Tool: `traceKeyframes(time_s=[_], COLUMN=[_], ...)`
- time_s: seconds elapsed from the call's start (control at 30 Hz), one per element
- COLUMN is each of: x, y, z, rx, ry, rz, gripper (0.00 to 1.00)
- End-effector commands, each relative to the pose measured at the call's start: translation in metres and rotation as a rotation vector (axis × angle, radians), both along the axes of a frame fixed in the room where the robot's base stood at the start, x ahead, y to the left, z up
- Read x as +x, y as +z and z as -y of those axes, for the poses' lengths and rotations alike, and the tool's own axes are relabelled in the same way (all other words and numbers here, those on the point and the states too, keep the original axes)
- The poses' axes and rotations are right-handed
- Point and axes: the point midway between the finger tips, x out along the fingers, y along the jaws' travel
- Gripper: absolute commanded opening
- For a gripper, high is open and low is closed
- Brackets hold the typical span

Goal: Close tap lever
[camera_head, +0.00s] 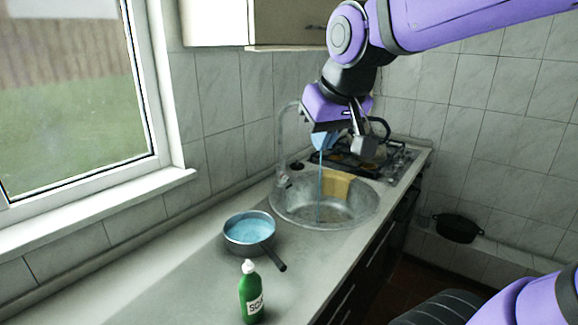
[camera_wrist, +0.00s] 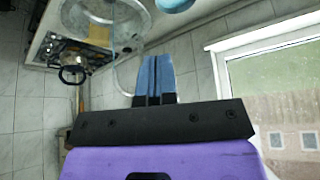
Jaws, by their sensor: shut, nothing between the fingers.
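The grey tap (camera_head: 282,150) stands at the left rim of the round metal sink (camera_head: 290,212), its tall spout arching over the bowl. A thin blue stream of water (camera_head: 320,185) falls into the sink. I cannot clearly make out the tap lever. My gripper (camera_head: 327,141) is above the sink, and its blue fingers overlap the spout's end in the head view. In the wrist view my gripper (camera_wrist: 154,75) has its fingers together and empty. The curved tap pipe (camera_wrist: 122,78) shows just left of them there; I cannot tell whether they touch.
A yellow cloth (camera_head: 336,183) hangs over the sink's back edge. The stove (camera_head: 395,165) is behind the sink. A blue-lined pan (camera_head: 250,228) and a green soap bottle (camera_head: 251,295) stand on the counter in front. The window (camera_head: 75,95) is at left; a dark pot (camera_head: 458,228) is at right.

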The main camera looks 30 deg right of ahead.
Motion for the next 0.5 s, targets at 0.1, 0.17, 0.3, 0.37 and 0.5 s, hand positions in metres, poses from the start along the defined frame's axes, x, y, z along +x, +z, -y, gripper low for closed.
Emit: traceKeyframes(time_s=[0.1,0.17,0.3,0.37,0.5], x=[0.042,0.063,0.112,0.133,0.181], y=[0.004,0.005,0.003,0.0,-0.009], z=[0.008,0.011,0.023,0.028,0.044], rx=[0.005,0.009,0.023,0.03,0.052], ry=[-0.039,-0.055,-0.096,-0.113,-0.153], rz=[0.007,0.013,0.027,0.033,0.05], gripper=[0.0,0.0,0.0,0.0,0.0])
